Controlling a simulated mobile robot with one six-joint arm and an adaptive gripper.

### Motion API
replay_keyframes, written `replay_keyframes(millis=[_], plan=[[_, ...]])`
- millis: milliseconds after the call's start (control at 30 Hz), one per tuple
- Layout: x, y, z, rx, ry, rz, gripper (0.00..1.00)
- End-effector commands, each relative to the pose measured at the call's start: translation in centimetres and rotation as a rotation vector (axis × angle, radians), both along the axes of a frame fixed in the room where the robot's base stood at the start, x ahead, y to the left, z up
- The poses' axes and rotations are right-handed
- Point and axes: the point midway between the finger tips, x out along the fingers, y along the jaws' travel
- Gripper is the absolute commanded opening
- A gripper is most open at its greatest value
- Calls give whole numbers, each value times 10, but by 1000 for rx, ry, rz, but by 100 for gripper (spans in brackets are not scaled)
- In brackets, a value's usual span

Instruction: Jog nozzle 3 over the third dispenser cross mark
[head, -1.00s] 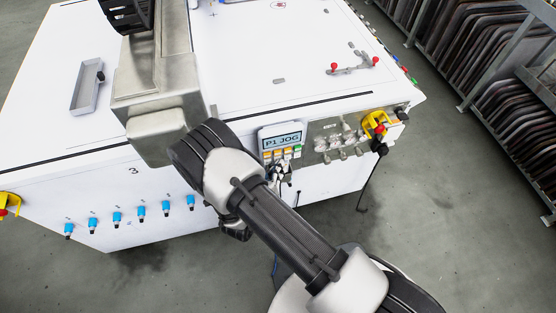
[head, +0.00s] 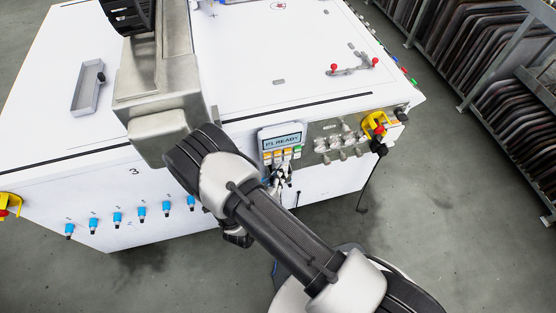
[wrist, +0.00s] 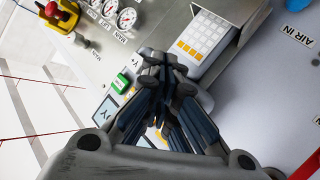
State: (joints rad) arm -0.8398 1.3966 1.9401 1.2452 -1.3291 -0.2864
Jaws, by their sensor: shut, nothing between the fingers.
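The control panel's display (head: 281,143) reads "P1 READY". Coloured buttons (head: 283,154) sit below it. My gripper (head: 281,177) is shut and empty just below these buttons, partly hidden by my wrist. In the wrist view my shut fingertips (wrist: 165,62) are in front of the panel, between a green button (wrist: 122,80) and a keypad (wrist: 202,35) with orange and white keys. Whether they touch it I cannot tell. The metal gantry (head: 155,85) spans the white table (head: 265,50). I cannot make out nozzle 3 or the third cross mark.
Gauges and valves (head: 335,140) and a yellow-and-red stop switch (head: 376,124) stand right of the panel. A grey tray (head: 88,95) lies on the table's left. Blue fittings (head: 142,209) line the front. A rack (head: 515,95) stands at right.

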Motion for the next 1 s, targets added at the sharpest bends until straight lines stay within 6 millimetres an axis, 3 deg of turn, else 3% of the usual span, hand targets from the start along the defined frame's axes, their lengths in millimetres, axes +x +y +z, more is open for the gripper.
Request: replay_keyframes(millis=[267, 700, 1000], plan=[[-3, -1, 0, 0, 2, 1, 0], [-43, -12, 0, -1, 3, 2, 0], [-48, -15, 0, 0, 1, 0, 0]])
